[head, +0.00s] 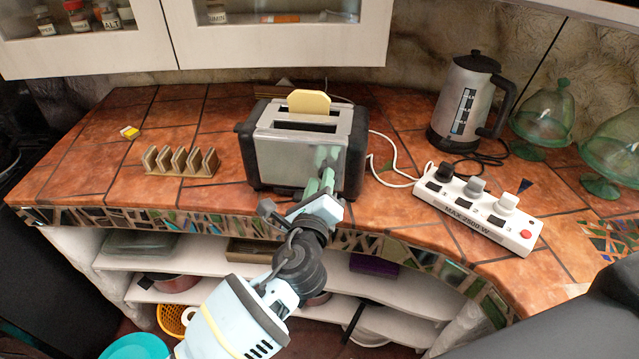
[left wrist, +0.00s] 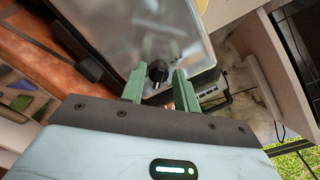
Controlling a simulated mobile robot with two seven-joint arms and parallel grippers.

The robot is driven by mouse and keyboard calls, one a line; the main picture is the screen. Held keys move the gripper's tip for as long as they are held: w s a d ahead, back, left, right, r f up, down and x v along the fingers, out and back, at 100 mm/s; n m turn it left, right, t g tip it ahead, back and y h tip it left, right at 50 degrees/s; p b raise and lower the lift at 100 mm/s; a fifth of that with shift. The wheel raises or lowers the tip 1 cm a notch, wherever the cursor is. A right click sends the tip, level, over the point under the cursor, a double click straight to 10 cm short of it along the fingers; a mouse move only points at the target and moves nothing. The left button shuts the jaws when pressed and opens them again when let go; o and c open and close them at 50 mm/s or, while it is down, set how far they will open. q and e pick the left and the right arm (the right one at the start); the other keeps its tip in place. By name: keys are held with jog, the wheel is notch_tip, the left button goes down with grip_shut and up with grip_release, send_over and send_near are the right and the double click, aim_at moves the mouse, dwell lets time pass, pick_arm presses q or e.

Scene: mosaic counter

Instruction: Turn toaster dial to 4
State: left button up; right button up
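The silver and black toaster (head: 285,155) stands on the tiled counter with a slice of bread (head: 309,102) showing in a slot. My left gripper (head: 323,180) is in front of the toaster's silver face, towards its right side. In the left wrist view, the black dial (left wrist: 157,72) sits on the toaster's silver face (left wrist: 140,30). The green fingers of my left gripper (left wrist: 158,84) are apart, one on each side of the dial, with gaps visible. The dial's numbers cannot be read. In the head view the dial is hidden by my gripper. My right gripper is not in view.
A toast rack (head: 180,162) stands to the left, with a small yellow item (head: 130,132) behind it. A power strip (head: 478,213) with plugs, a kettle (head: 465,105) and green glass domes (head: 545,115) are to the right. Open shelves lie below.

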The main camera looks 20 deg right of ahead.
pick_arm(q)
jog(key=v, duration=0.7)
jog(key=shift+s+a+p, duration=0.2)
jog(key=shift+s+p, duration=0.15)
dwell(0.4)
